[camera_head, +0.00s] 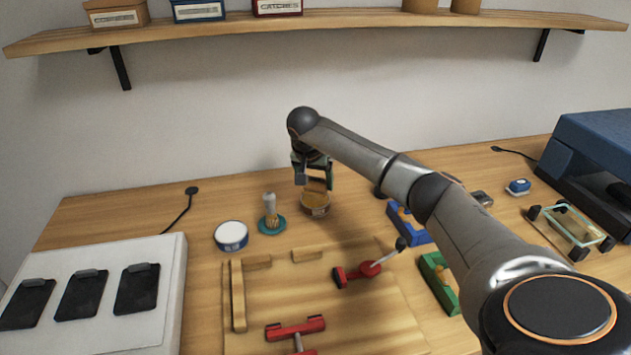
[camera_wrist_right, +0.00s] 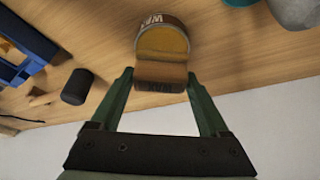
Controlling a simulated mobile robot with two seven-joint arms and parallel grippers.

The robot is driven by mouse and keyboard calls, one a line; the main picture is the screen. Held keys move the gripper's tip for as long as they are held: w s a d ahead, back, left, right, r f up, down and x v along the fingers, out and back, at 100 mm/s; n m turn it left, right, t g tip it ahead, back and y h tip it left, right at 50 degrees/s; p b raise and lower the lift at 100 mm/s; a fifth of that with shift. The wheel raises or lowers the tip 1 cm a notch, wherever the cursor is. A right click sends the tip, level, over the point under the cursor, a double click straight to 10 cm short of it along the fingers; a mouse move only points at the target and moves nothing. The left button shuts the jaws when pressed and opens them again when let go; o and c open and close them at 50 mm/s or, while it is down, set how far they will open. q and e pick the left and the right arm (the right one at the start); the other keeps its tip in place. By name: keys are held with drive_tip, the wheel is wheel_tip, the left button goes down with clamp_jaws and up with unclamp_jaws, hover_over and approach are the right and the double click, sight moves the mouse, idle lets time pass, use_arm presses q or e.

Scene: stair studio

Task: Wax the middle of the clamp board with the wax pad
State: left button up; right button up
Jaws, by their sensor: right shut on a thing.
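The clamp board (camera_head: 386,315) is a pale wooden board at the front middle, with wooden strips (camera_head: 238,295) and red clamps (camera_head: 343,277) on it. Its middle is bare wood. My right gripper (camera_head: 315,179) is behind the board, shut on the brown wax pad (camera_wrist_right: 160,84). The pad lies between its green fingers. The pad is at the open wax tin (camera_head: 315,207), which shows amber wax (camera_wrist_right: 163,43) in the wrist view. I cannot tell whether pad and wax touch. My left gripper is not in view.
A white-topped tin (camera_head: 231,236) and a brush on a teal dish (camera_head: 271,223) stand left of the wax tin. Blue (camera_head: 408,222) and green (camera_head: 438,282) clamps lie right of the board. A white panel (camera_head: 95,310) fills the left front. A shelf (camera_head: 330,20) hangs above.

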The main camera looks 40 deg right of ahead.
sight(316, 179)
drive_tip(key=shift+r+p, duration=1.7)
drive_tip(key=shift+r, duration=0.45)
drive_tip(key=shift+f, duration=0.1)
